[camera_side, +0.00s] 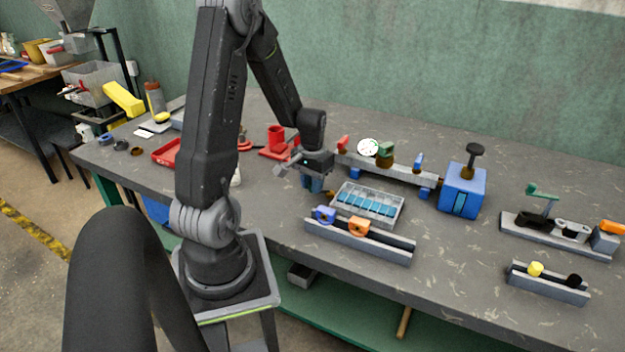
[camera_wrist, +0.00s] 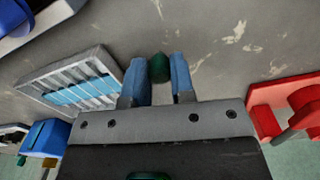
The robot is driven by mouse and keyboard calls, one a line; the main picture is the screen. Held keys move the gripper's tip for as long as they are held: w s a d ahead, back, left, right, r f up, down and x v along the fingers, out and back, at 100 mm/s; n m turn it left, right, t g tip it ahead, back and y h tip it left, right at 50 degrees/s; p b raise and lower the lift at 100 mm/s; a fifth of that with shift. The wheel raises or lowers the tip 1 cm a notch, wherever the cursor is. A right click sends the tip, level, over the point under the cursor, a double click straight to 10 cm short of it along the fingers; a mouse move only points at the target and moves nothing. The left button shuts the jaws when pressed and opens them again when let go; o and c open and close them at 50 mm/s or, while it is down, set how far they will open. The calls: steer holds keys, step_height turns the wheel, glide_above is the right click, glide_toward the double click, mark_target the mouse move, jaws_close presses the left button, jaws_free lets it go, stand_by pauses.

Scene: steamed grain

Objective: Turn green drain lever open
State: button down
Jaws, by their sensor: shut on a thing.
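My gripper (camera_wrist: 160,72) points down over the table between the compartment tray and the red stand. Its two blue fingers are shut on a small dark green rounded piece (camera_wrist: 159,67), seen in the wrist view; I cannot tell what it belongs to. In the side view my gripper (camera_side: 313,184) hides this piece. A green handle (camera_side: 385,149) sits on the grey rail fixture behind the tray. Another green lever (camera_side: 543,190) stands on a post on the grey fixture at the far right. I cannot tell which is the drain lever. My gripper is apart from both.
The compartment tray (camera_side: 346,211) with blue strips lies right of my gripper. A red stand (camera_side: 276,151) is behind left. The rail fixture (camera_side: 400,174) and a blue box with a black knob (camera_side: 461,193) stand beyond. A grey holder (camera_side: 375,249) is in front.

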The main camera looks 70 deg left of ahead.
steer(key=d+n, duration=0.1)
steer(key=n, duration=0.2)
steer(key=shift+d+n, duration=0.2)
steer(key=shift+n, duration=0.1)
steer(key=shift+w+d+n, duration=0.1)
steer(key=shift+d+n, duration=0.2)
steer(key=shift+n, duration=0.5)
steer(key=shift+w+d+n, duration=0.1)
steer(key=shift+d+n, duration=0.2)
steer(key=shift+n, duration=0.5)
steer(key=c, duration=1)
jaws_free()
steer(key=shift+o, duration=0.2)
step_height(320, 180, up, 14)
steer(key=shift+d, duration=0.1)
steer(key=s+d+r+m+t, duration=0.2)
steer(key=d+m, duration=0.5)
steer(key=d, duration=0.4)
steer(key=s+d+r+m+t, duration=0.3)
steer(key=d+r+m, duration=0.2)
steer(key=d, duration=0.7)
steer(key=shift+s+d+m+t, duration=0.15)
steer(key=shift+m+t, duration=0.15)
steer(key=shift+m, duration=0.7)
